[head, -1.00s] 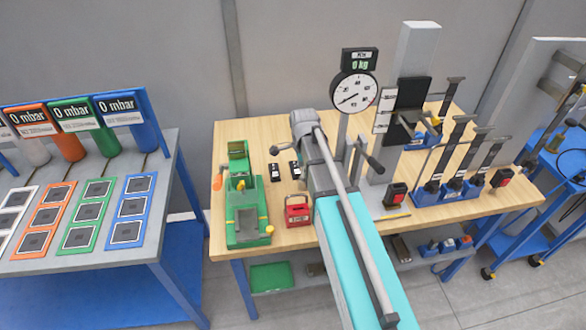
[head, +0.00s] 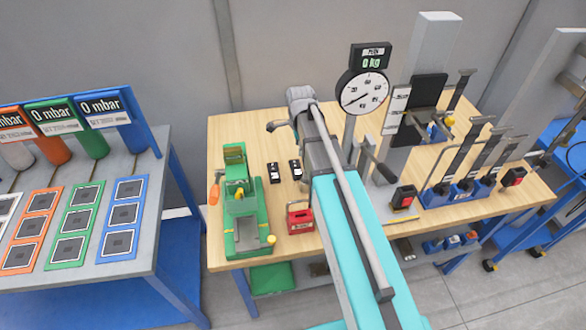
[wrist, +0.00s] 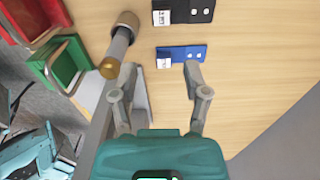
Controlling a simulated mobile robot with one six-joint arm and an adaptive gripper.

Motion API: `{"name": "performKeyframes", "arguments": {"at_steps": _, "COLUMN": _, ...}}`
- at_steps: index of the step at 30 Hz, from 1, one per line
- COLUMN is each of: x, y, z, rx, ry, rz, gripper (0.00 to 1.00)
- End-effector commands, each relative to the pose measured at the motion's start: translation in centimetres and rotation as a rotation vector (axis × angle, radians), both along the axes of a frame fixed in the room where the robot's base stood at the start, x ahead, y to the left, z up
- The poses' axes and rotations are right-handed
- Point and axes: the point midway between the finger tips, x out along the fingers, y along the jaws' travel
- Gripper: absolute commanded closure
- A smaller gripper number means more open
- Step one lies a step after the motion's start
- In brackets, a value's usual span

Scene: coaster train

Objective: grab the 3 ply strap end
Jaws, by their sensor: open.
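In the wrist view, a flat blue piece with a white label (wrist: 184,53) lies on the wooden table. A similar black piece (wrist: 180,12) lies beyond it. Both labels are too small to read, so I cannot tell which strap end is 3 ply. My gripper (wrist: 160,72) is open and empty, with its two fingers spread and the right fingertip close to the blue piece. I cannot tell whether they touch. In the head view, two dark labelled pieces (head: 274,173) lie on the table, and my arm hides some of the tabletop beside them.
A grey cylinder with a brass end (wrist: 117,45) stands close to my left finger. The head view shows a green machine (head: 243,215), a red box (head: 300,216), a dial gauge (head: 364,91) and blue blocks with upright levers (head: 463,190). Open tabletop lies at right in the wrist view.

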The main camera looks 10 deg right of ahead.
Motion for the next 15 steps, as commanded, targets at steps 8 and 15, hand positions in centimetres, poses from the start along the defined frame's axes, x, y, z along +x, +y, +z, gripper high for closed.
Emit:
{"name": "performKeyframes", "arguments": {"at_steps": 8, "x": 0.0, "y": 0.9, "z": 0.0, "rx": 0.000, "ry": 0.000, "rz": 0.014, "gripper": 0.40}}
{"name": "performKeyframes", "arguments": {"at_steps": 15, "x": 0.0, "y": 1.3, "z": -0.3, "rx": 0.000, "ry": 0.000, "rz": 0.021, "gripper": 0.40}}
